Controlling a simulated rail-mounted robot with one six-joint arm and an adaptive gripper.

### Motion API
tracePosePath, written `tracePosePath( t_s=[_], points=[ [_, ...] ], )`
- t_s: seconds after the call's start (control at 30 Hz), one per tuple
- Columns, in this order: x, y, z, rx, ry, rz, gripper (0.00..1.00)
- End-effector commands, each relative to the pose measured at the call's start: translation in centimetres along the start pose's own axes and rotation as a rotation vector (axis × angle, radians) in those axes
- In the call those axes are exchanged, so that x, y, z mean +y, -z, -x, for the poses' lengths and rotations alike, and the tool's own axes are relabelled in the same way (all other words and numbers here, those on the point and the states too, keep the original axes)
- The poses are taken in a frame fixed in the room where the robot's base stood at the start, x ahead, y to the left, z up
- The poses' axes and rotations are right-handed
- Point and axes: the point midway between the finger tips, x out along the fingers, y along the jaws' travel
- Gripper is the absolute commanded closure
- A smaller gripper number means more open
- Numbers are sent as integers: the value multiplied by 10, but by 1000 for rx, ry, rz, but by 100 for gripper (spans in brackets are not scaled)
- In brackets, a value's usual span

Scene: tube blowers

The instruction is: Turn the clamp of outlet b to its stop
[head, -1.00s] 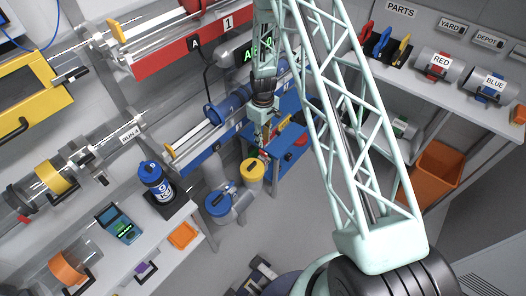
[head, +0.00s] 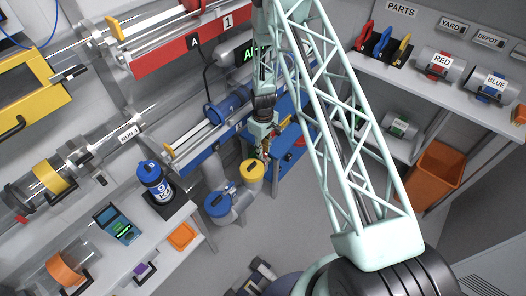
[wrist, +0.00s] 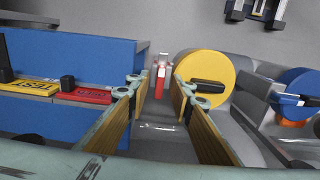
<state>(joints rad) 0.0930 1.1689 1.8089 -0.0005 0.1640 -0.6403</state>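Two capped outlets stand low by the blue bench: one with a yellow cap (head: 253,169) and one with a blue cap (head: 218,204). Each cap carries a dark bar. I see no letter on either, so I cannot tell which is outlet b. In the wrist view the yellow cap (wrist: 219,68) is just right of my gripper, the blue cap (wrist: 300,82) farther right. My gripper (wrist: 162,92) is open and empty. A small red and white piece (wrist: 159,82) shows between its fingertips, beyond them; I cannot tell whether it is a clamp. In the head view my gripper (head: 263,152) is above the yellow cap.
The blue bench (wrist: 70,65) with yellow and red labels is left of my gripper. A blue-railed tube unit (head: 205,140) is behind the outlets. A table with a blue bottle (head: 153,180) stands at left.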

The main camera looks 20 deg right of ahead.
Motion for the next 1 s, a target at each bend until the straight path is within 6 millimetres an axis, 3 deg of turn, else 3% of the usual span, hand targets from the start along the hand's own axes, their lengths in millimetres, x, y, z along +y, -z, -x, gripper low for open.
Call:
tracePosePath(
  t_s=[0.3,0.53,1.0],
  points=[
    [0,0,-1,0,0,0,80],
    [0,0,0,0,0,0,100],
    [0,0,-1,0,0,-47,100]
  ],
)
